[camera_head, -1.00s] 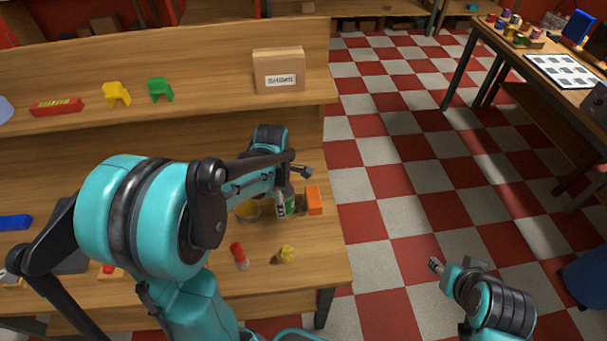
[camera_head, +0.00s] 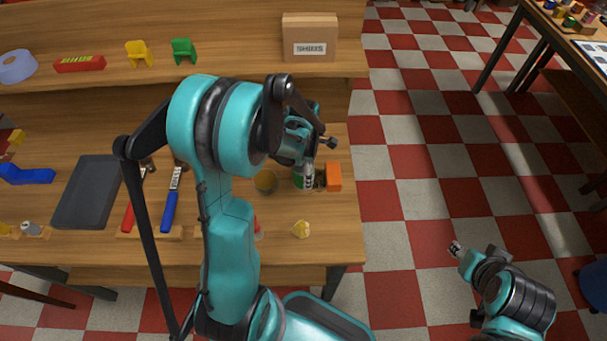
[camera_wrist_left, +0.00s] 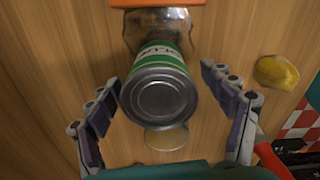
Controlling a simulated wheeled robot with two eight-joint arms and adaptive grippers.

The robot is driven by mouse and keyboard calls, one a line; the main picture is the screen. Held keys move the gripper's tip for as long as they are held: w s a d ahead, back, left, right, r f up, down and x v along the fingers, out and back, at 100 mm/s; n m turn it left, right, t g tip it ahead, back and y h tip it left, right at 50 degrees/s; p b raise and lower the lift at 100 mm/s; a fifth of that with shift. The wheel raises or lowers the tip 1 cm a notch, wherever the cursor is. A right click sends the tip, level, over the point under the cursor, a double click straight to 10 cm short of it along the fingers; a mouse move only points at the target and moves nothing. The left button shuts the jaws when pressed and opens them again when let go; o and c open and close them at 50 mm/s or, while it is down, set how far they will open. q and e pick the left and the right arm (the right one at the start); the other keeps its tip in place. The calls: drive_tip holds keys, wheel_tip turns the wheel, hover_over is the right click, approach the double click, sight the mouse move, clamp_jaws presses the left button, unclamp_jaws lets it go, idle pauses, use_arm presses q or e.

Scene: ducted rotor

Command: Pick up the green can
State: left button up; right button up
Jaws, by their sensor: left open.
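The green can (camera_head: 298,180) stands on the workbench near its right end, partly hidden by my left gripper (camera_head: 309,172). In the left wrist view the can (camera_wrist_left: 160,92) shows its round metal end and a green and white label. There my left gripper (camera_wrist_left: 165,108) is open, with one finger on each side of the can and a gap on both sides. My right gripper (camera_head: 456,249) is over the floor at the right, away from the bench; its fingers are too small to judge.
An orange block (camera_head: 334,177) and a glass jar (camera_wrist_left: 150,28) stand close to the can. A yellow round thing (camera_head: 265,182) is at its left, a yellow lump (camera_head: 301,229) in front. A grey tray (camera_head: 88,192) and tools lie further left. A shelf with a box (camera_head: 310,40) rises behind.

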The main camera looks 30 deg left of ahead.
use_arm(q)
wheel_tip(320, 180, down, 3)
drive_tip(key=shift+a+f+b, duration=0.1)
drive_tip(key=shift+b, duration=0.25)
drive_tip(key=c, duration=1.5)
drive_tip(key=shift+r, duration=0.2)
